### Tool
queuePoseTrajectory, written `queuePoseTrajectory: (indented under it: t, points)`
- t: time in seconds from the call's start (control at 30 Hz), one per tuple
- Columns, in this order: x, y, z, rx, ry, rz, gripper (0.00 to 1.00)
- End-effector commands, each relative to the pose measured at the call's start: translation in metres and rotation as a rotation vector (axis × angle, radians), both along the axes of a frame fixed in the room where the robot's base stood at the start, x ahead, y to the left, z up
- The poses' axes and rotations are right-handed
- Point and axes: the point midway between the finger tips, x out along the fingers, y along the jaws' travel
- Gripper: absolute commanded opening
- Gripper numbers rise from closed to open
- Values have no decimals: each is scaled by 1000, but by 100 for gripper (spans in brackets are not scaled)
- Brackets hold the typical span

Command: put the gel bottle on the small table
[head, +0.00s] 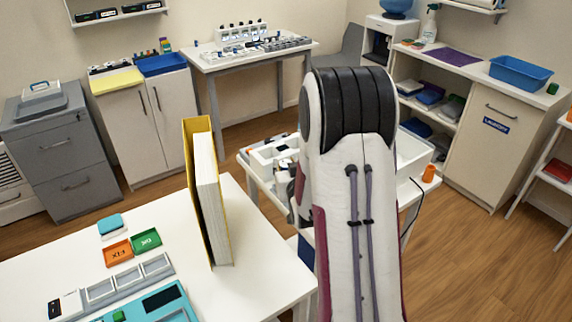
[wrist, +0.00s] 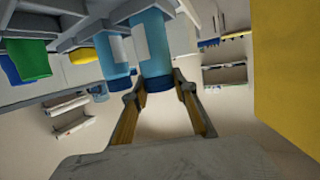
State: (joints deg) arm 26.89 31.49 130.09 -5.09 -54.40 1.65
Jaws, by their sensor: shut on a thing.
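My gripper (wrist: 158,90) shows in the wrist view with a finger on each side of a blue bottle (wrist: 153,42) with a white label. It is shut on this bottle near its dark blue end. A second blue bottle (wrist: 112,52) stands just to its left, outside the fingers. In the head view my arm hides the gripper and both bottles. A white table (head: 408,192) with trays is partly hidden behind my arm; I cannot tell whether it is the small table.
A tall yellow binder (head: 196,150) stands on the near white table (head: 55,262); yellow also fills the wrist view's right side (wrist: 288,70). An orange cup (head: 429,173) stands by a white tray (head: 414,150). Open wooden floor (head: 470,245) lies to the right.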

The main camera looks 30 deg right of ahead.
Motion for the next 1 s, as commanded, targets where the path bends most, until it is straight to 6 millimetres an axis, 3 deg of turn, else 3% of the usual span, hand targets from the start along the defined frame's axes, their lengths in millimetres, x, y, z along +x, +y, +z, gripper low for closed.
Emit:
queuePoseTrajectory:
  t: [0.53, 0.57, 0.6, 0.63, 1.0]
  points:
    - [0, 0, -6, 0, 0, 0, 0]
    - [0, 0, -6, 0, 0, 0, 32]
    - [0, 0, -5, 0, 0, 0, 43]
    - [0, 0, -5, 0, 0, 0, 47]
    - [0, 0, -6, 0, 1, 0, 47]
